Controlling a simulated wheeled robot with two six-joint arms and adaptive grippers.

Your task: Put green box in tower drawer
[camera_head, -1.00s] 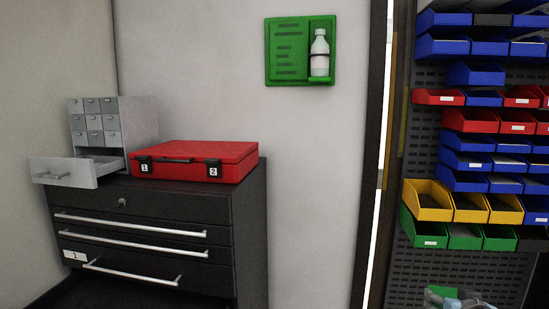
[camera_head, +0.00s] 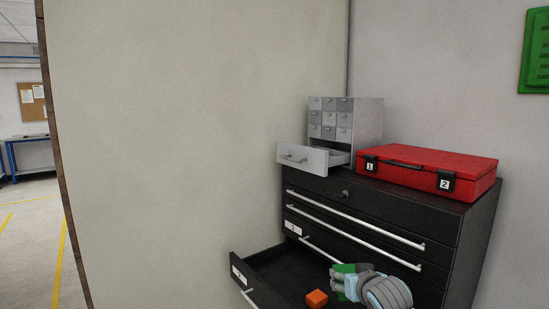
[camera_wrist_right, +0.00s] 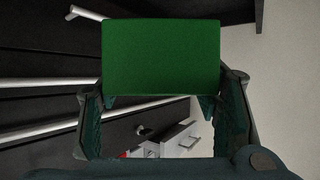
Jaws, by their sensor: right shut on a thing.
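The green box (camera_wrist_right: 160,57) fills the upper middle of the right wrist view, between the two fingers of my right gripper (camera_wrist_right: 162,100), which is shut on it. In the head view, my right gripper (camera_head: 346,280) is low, in front of the dark cabinet, with a bit of the green box (camera_head: 350,267) showing. The grey tower (camera_head: 362,125) stands on the cabinet, above and behind my gripper. Its bottom drawer (camera_head: 302,159) is pulled out; its inside is mostly hidden by the drawer front. My left gripper is in neither view.
A red case (camera_head: 425,168) lies on the dark cabinet (camera_head: 470,235) beside the tower. A lower cabinet drawer (camera_head: 240,272) is open, with an orange cube (camera_head: 316,298) in it. Long bar handles (camera_head: 350,222) stick out from the cabinet front. A plain wall (camera_head: 190,140) is at left.

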